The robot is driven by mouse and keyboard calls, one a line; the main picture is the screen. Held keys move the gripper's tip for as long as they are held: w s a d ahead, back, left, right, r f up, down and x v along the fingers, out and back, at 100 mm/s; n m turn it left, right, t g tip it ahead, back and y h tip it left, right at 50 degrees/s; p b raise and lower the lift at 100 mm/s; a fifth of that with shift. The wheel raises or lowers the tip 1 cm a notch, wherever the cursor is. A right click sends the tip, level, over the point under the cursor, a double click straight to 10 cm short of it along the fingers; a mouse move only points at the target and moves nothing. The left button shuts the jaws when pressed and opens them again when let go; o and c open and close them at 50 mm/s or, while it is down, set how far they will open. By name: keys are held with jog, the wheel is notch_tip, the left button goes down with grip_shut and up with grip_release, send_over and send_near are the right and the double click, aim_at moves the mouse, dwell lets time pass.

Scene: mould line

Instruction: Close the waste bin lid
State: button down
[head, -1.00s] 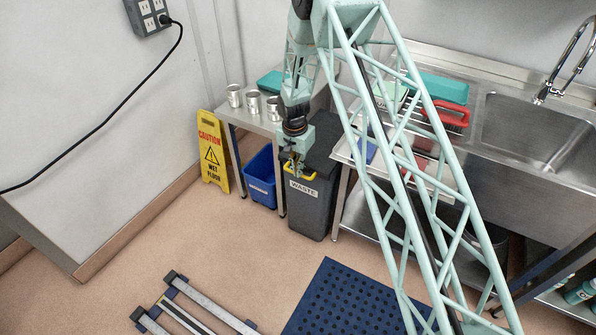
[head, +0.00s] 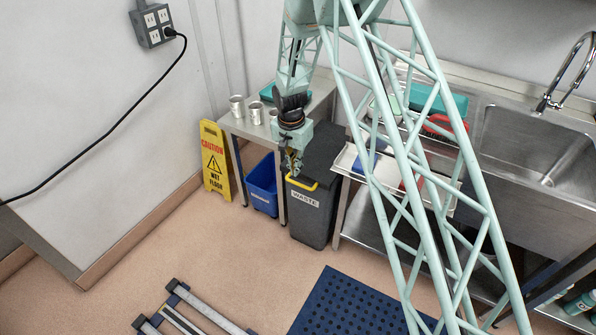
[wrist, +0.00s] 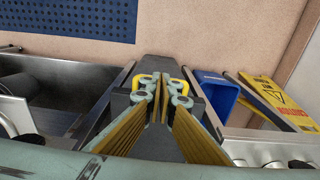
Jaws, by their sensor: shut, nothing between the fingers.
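A yellow handle (head: 303,184) runs along the front edge. My gripper (head: 294,170) is just above this front edge, pointing down, shut and empty. In the wrist view, the shut fingertips (wrist: 164,90) are in front of the yellow handle (wrist: 145,80) and hide part of it. Whether they touch it is unclear.
A blue bin (head: 262,185) stands left of the waste bin, beside a yellow wet-floor sign (head: 215,158). Cans (head: 256,112) stand on the table above. The sink unit (head: 540,140) is on the right. Floor in front is clear up to a blue mat (head: 350,305).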

jog(key=shift+s+a+r, duration=0.2)
jog(key=shift+s+r, duration=0.1)
jog(key=shift+r, duration=0.25)
jog(key=shift+s+a+r, duration=0.15)
jog(key=shift+s+r, duration=0.1)
jog(key=shift+r, duration=0.25)
jog(key=shift+r, duration=0.15)
jog(key=s+d+r+n+t, duration=0.1)
jog(key=s+d+r, duration=0.4)
jog(key=r, duration=0.7)
jog(key=s+d+r+n, duration=0.1)
jog(key=s+d+r, duration=0.2)
jog(key=s+r, duration=0.65)
jog(key=s+d+r+n+t, duration=0.1)
jog(key=s+d+r, duration=0.25)
jog(key=r, duration=1.15)
jog(key=s+d+r+n, duration=0.1)
jog(key=s+r, duration=0.2)
jog(key=s, duration=0.3)
jog(key=s+d+r, duration=0.2)
jog(key=s+r, duration=0.2)
jog(key=s, duration=0.2)
jog(key=s+d+r+n, duration=0.1)
jog(key=s+r, duration=0.2)
jog(key=s, duration=0.4)
jog(key=s+d+r+n+t, duration=0.1)
jog(key=s+d, duration=0.1)
jog(key=s, duration=1.6)
jog(key=shift+n+y, duration=0.3)
jog(key=shift+n, duration=0.1)
